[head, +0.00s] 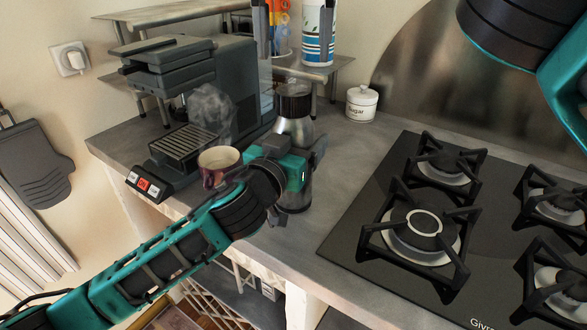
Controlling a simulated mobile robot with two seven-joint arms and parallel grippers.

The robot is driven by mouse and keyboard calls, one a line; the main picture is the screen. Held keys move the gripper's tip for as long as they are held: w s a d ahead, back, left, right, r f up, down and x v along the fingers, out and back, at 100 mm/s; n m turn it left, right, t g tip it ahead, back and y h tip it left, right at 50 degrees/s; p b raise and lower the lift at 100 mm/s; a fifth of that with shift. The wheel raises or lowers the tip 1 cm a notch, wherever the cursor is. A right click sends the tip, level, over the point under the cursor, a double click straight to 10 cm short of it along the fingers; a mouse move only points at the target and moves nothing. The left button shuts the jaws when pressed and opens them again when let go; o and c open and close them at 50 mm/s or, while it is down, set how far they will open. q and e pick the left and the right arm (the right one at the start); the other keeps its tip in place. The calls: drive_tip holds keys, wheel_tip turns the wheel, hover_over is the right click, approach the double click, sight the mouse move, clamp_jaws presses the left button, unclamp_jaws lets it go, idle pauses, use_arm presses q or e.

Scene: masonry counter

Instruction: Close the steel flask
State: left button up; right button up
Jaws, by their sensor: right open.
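The steel flask (294,130) stands upright on the counter, right of the coffee machine, with a dark top (293,89). My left gripper (298,183) is at its middle, one finger on each side of it, and hides part of its body. Whether those fingers touch the flask I cannot tell. My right gripper (293,48) hangs down from the top edge, its two dark fingers wide apart and nothing between them. It appears above the flask in the picture. Whether the dark top is a seated lid or an open neck I cannot tell.
A coffee machine (190,85) stands at left, with a cup (219,158) in front and steam above. A white sugar jar (361,103) stands right of the flask. A black gas hob (345,238) fills the right. A shelf (336,66) behind holds a patterned container.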

drive_tip(key=n, duration=0.9)
drive_tip(key=shift+n, duration=0.3)
drive_tip(key=n, duration=3)
drive_tip(key=shift+n, duration=0.3)
